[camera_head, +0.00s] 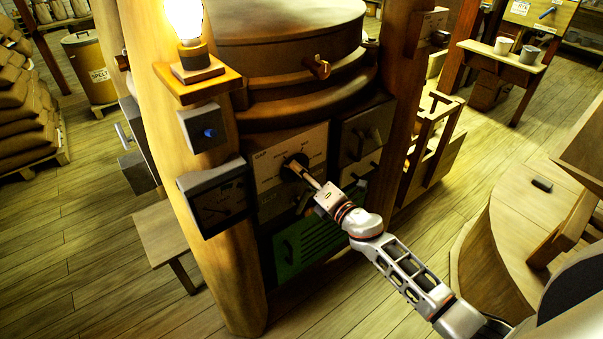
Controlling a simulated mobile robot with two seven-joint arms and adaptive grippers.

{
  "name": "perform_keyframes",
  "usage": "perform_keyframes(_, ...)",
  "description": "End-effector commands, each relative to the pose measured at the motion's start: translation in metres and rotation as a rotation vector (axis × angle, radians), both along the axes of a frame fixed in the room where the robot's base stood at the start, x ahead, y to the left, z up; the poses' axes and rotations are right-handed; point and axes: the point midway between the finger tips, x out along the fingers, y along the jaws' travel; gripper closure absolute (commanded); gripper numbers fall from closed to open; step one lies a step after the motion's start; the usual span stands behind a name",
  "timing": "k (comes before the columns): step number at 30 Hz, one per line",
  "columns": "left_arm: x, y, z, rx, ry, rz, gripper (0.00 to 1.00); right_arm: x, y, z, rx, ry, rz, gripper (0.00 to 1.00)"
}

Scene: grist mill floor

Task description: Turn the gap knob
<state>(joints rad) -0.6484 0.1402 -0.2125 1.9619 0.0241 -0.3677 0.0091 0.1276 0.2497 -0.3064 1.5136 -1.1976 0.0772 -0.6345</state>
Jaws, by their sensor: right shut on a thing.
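The gap knob (291,166) is a dark round knob on a pale panel (265,163) lettered "GAP", on the front of the mill. My right gripper (303,173) reaches in from the lower right. Its fingers are shut on the knob and cover part of it. How far the knob is turned is hard to read behind the fingers. My left gripper is not in the picture.
A gauge box (215,197) and a grey box with a blue button (203,128) sit on the left post. A lit lamp (185,20) stands above them. A green louvred panel (305,240) is below. Stacked sacks (25,110) lie far left. Plank floor is open at lower left.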

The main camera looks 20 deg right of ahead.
Motion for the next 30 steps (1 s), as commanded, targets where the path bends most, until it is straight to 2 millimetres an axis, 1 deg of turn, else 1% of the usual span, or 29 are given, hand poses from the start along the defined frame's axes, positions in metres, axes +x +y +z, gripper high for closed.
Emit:
perform_keyframes(11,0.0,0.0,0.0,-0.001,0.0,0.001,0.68,-0.001,0.001,-0.002,0.0,0.003,0.003,0.85)
perform_keyframes(12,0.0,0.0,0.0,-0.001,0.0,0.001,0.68,-0.001,0.001,-0.002,0.0,0.003,0.003,0.58)
perform_keyframes(13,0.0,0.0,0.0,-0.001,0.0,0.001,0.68,-0.001,0.001,-0.002,0.0,0.003,0.003,0.5)
perform_keyframes(14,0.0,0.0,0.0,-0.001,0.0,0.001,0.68,-0.001,0.001,-0.002,0.0,0.003,0.002,0.47)
perform_keyframes(25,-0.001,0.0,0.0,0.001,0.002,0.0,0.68,-0.002,0.0,-0.001,0.0,0.001,0.0,0.47)
perform_keyframes(28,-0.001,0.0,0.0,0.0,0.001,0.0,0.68,-0.01,-0.003,-0.002,-0.001,0.002,0.001,0.47)
perform_keyframes(30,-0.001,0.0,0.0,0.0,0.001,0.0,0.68,-0.02,-0.007,-0.002,-0.001,0.003,0.001,0.47)
